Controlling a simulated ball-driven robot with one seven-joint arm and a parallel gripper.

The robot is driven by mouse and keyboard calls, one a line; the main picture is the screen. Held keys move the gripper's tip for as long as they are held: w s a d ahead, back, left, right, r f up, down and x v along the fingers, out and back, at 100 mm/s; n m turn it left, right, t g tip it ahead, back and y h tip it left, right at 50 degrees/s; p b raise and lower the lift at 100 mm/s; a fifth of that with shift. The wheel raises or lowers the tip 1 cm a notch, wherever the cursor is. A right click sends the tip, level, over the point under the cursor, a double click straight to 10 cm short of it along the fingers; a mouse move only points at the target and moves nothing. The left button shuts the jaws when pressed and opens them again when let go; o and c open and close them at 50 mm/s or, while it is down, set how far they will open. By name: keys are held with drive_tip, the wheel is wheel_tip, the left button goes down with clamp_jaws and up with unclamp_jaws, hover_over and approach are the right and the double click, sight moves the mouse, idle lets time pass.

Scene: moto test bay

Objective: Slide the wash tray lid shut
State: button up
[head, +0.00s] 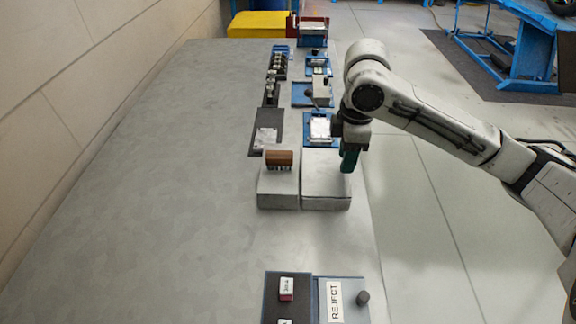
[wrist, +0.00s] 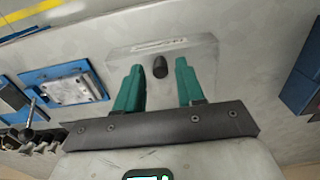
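The wash tray appears to be the low grey box (head: 278,193) on the bench, with a brown-topped brush on its left part. A pale flat lid (head: 325,182) covers the right part, beside the left part. In the wrist view the lid (wrist: 125,62) carries a pale label strip and a dark upright knob (wrist: 160,68). My gripper (head: 348,165) is over the lid's right side. In the wrist view my gripper (wrist: 160,72) is open, its teal fingers on either side of the knob with gaps visible. In the head view the knob is hidden.
The brown brush (head: 279,158) stands left of the lid. Blue trays (head: 306,94) with parts line the bench behind. A blue REJECT lid (head: 348,312) with a knob lies nearer, beside a dark tray (head: 272,302). The left side of the bench (head: 165,190) is clear.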

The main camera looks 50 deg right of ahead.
drive_tip(key=shift+r+p, duration=2.5)
drive_tip(key=shift+r, duration=0.6)
